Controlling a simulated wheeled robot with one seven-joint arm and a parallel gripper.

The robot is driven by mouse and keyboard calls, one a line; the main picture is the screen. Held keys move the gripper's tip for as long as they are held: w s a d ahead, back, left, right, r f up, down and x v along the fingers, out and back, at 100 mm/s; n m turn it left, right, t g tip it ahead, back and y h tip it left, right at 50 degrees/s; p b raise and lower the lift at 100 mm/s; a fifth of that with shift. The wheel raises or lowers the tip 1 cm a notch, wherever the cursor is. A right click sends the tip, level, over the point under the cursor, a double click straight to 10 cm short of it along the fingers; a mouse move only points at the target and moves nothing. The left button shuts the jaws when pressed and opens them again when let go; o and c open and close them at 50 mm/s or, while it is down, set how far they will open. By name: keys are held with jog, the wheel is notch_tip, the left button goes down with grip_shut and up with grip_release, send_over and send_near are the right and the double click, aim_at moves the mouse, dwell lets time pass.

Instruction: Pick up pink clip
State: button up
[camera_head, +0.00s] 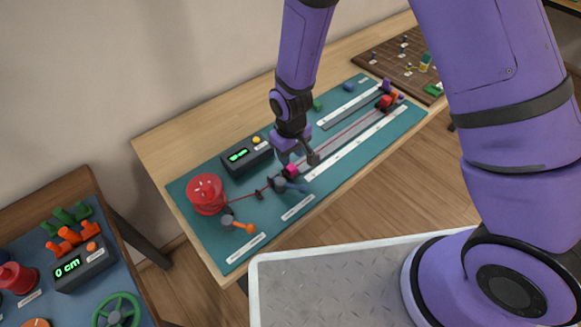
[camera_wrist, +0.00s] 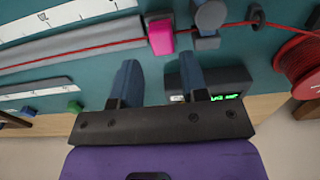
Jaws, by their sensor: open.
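The pink clip (camera_head: 290,170) sits on the teal mat, along the red cord (camera_head: 340,138), close to a dark grey lever-like part (camera_head: 290,186). In the wrist view the pink clip (camera_wrist: 161,37) lies at the end of a grey channel, with the red cord running to it. My gripper (camera_head: 298,160) is low over the mat, right by the clip in the head view. In the wrist view its two fingers (camera_wrist: 160,80) are apart with nothing between them, and the clip is beyond the fingertips.
A red spool (camera_head: 206,194) and a black box with a green display (camera_head: 247,156) stand on the mat's left part. An orange-handled lever (camera_head: 240,225) is near the front. Red and orange parts (camera_head: 388,101) sit at the far right end. A white ruler strip (camera_head: 355,143) lies alongside.

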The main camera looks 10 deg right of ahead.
aim_at(291, 166)
jog(key=f, duration=0.5)
jog(key=shift+s, duration=0.2)
jog(key=shift+r, duration=0.1)
jog(key=c, duration=0.7)
jog(key=shift+o, duration=0.2)
